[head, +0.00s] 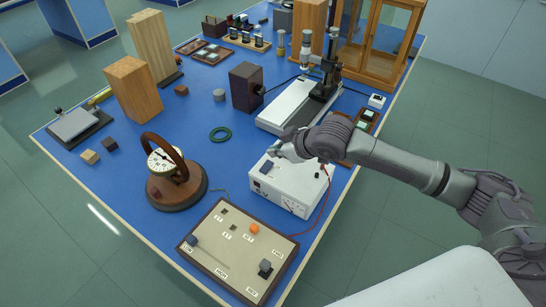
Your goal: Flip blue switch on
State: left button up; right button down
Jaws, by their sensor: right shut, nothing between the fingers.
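My right gripper (275,149) is shut and empty at the back left of the box top, just behind the blue piece. I cannot tell whether it touches the box. My left gripper is not in view.
A board with small blocks and labels (239,215) lies in front of the white box, and a round wooden-based dial instrument (176,195) stands to its left. A red wire (325,205) runs along the box's right side. A white-based microscope-like device (289,105) stands behind.

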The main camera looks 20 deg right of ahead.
aim_at(267, 162)
jog(key=f, duration=0.1)
jog(key=w+f, duration=0.1)
jog(key=f, duration=0.2)
jog(key=shift+w+a+p, duration=0.25)
jog(key=shift+w+p, duration=0.05)
jog(key=shift+p, duration=0.1)
jog(key=shift+d+f, duration=0.1)
jog(key=shift+f, duration=0.65)
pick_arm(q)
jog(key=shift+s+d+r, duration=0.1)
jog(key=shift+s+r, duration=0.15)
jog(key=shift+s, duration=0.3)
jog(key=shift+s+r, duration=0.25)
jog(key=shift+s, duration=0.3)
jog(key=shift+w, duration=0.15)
pick_arm(e)
jog(key=shift+d+f, duration=0.1)
jog(key=shift+f, duration=0.1)
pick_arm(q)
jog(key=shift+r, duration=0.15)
